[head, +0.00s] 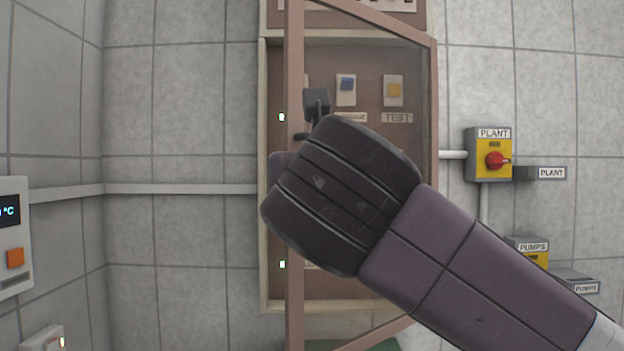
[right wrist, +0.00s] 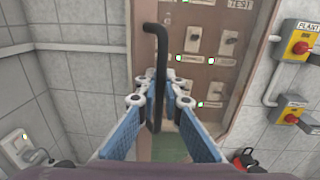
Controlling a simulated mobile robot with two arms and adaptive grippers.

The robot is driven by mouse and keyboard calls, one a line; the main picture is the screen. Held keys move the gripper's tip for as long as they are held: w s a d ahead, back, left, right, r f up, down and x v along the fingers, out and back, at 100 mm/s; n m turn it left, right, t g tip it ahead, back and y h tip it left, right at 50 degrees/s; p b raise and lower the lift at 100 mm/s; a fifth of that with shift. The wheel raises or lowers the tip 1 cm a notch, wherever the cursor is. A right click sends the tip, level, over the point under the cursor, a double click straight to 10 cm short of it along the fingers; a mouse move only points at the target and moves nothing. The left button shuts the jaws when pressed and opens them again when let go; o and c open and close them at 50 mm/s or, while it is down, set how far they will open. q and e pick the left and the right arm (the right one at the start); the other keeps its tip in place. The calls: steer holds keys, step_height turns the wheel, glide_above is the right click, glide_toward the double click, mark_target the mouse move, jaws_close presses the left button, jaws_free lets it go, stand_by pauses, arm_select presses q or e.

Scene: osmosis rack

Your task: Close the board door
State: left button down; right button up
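The board door (head: 294,300) is a brown frame with a clear pane. In the head view it stands open in front of the board (head: 263,225), its free edge at the left and its other edge at the right. A black handle (head: 317,100) shows on the free-edge side, partly hidden by my right wrist. In the right wrist view a bent black handle bar (right wrist: 160,70) stands between the blue-padded fingers of my right gripper (right wrist: 163,98). Gaps show beside the bar, so the fingers look open around it. My left gripper is not in view.
Yellow switch boxes with red knobs, including PLANT (head: 488,170) and PUMPS (head: 527,248), are on the tiled wall at the right. A temperature panel (head: 14,240) is on the left wall. A pipe (head: 180,188) runs along the wall.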

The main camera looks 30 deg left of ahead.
steer(key=shift+o, duration=0.9)
steer(key=v, duration=1.2)
